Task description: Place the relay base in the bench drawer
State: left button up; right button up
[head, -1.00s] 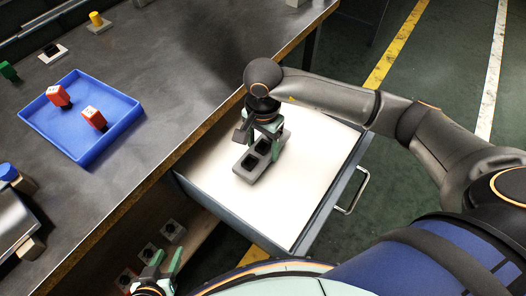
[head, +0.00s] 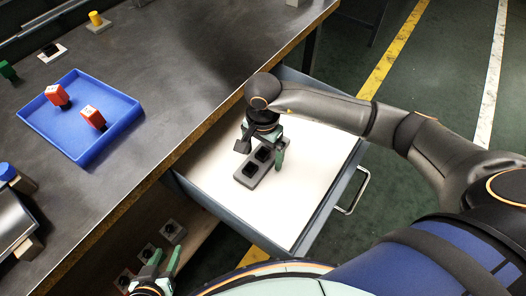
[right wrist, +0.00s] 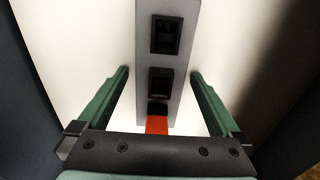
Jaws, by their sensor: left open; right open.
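The relay base (head: 250,171), a long grey block with black square sockets, lies on the white floor of the open bench drawer (head: 305,190). My right gripper (head: 262,157) is above it, open, with its fingers apart on both sides of the block. In the right wrist view the relay base (right wrist: 173,55) runs between the two spread green fingers, with a gap on each side. A red part (right wrist: 157,124) shows at its near end, partly hidden by the gripper. My left gripper (head: 165,263) is open and empty at the bottom, left of the drawer.
A blue tray (head: 84,140) with two red pieces stands on the metal bench (head: 180,60). A yellow piece (head: 96,18) and other small parts lie at the back left. Several small blocks (head: 148,252) sit on a shelf under the bench. The drawer's right side is clear.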

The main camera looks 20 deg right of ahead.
aim_at(263, 157)
jog(key=shift+r, duration=0.1)
notch_tip(263, 157, up, 12)
jog(key=p, duration=0.1)
jog(key=shift+s, duration=0.1)
dwell(0.7)
